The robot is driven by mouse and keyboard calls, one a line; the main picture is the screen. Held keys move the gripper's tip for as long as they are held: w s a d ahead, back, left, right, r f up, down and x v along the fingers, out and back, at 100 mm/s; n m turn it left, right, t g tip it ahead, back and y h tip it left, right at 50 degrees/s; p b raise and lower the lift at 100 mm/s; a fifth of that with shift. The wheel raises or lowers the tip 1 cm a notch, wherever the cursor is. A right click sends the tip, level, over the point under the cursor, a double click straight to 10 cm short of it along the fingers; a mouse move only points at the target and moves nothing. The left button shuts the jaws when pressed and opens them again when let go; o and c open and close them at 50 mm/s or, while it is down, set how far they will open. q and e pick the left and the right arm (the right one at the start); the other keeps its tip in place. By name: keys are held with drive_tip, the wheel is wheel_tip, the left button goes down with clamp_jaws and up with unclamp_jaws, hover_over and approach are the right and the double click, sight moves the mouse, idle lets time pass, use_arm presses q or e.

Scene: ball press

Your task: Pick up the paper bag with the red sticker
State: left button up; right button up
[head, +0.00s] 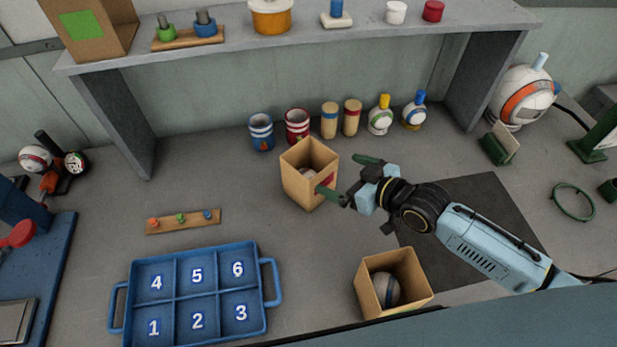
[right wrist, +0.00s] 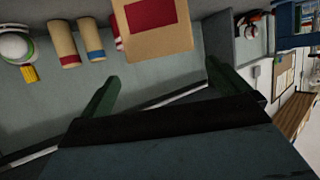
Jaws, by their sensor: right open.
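The paper bag with the red sticker (head: 298,188) stands upright and open-topped on the table, with something pale and partly hidden inside. Its red sticker (head: 327,181) faces right, toward my right gripper. My right gripper (head: 351,179) is open and empty, just right of the bag, with one finger toward the back and the other close to the sticker side. In the right wrist view, the bag (right wrist: 160,42) and its red sticker (right wrist: 150,14) show ahead of the open fingers (right wrist: 160,92). I cannot tell whether a finger touches the bag. My left gripper is not in view.
Another paper bag (head: 368,297) holding a ball stands at the front, below my right arm. A blue numbered tray (head: 272,283) lies front left. Mugs (head: 297,126), cylinders and bottles line the back under a grey shelf (head: 335,40). A dark mat (head: 490,205) lies right.

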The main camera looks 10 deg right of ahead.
sight(325, 169)
drive_tip(key=x, duration=0.6)
drive_tip(key=shift+w+a, duration=0.1)
drive_tip(key=shift+a, duration=0.1)
drive_tip(key=shift+r+b+x, duration=0.15)
drive_tip(key=shift+b+x, duration=0.05)
drive_tip(key=shift+x, duration=1.1)
drive_tip(key=shift+r+b+x, duration=0.15)
drive_tip(key=shift+x, duration=1.2)
drive_tip(key=shift+w, duration=0.1)
drive_tip(key=shift+r, duration=0.1)
drive_tip(key=c, duration=0.8)
